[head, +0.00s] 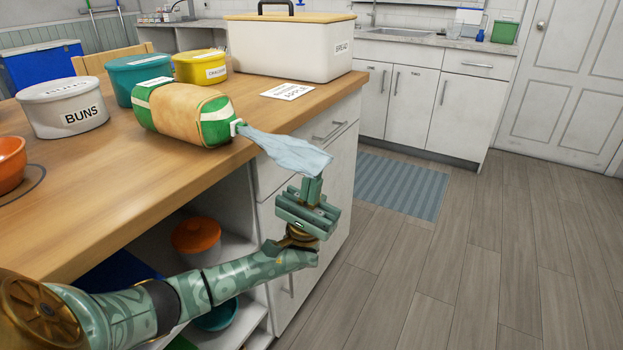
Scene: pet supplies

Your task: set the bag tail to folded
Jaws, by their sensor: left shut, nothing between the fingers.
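A bread bag (182,112), tan with green and white ends, lies on its side on the wooden counter. Its pale blue tail (287,151) stretches out to the right from the bag's neck, past the counter's edge. My left gripper (313,188) is just below the far end of the tail, in front of the counter drawers, with its fingers pointing up. Its fingers are shut with nothing between them. They look close to the tail's tip; I cannot tell whether they touch it. My right gripper is not in view.
On the wooden counter (110,205) stand a white BUNS tub (62,118), a teal tub (125,78), a yellow tub (200,68), an orange bowl (8,165) and a large bread box (285,52). A printed card (288,92) lies behind the tail.

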